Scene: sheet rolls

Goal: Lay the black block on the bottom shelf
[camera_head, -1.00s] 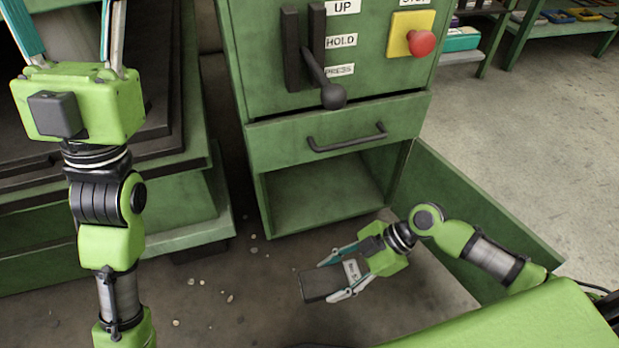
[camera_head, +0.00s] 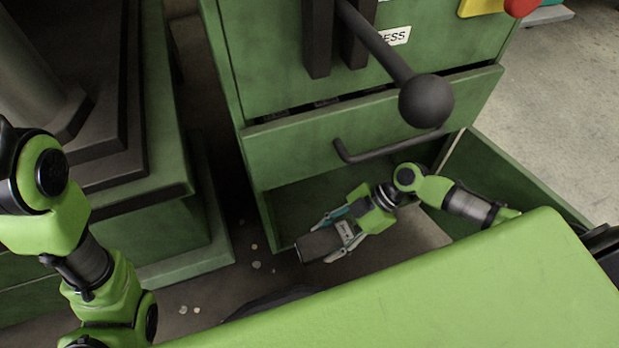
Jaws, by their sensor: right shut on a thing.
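The black block (camera_head: 316,246) is a dark flat piece with a pale label near the jaws. My right gripper (camera_head: 331,238) is shut on it, with one finger on each side. The block points to the left, away from the wrist. The bottom shelf (camera_head: 296,209) is the open green compartment under the drawer. The block and gripper show in front of its lower front edge and hide part of it; how high they are I cannot tell. My left arm shows at the left edge, but its gripper is out of the picture.
A drawer (camera_head: 300,150) with a dark handle (camera_head: 390,148) closes off the space above the shelf. A lever with a black knob (camera_head: 426,101) juts out above it. A green panel (camera_head: 510,178) stands to the right. Small pale bits (camera_head: 183,309) lie on the floor.

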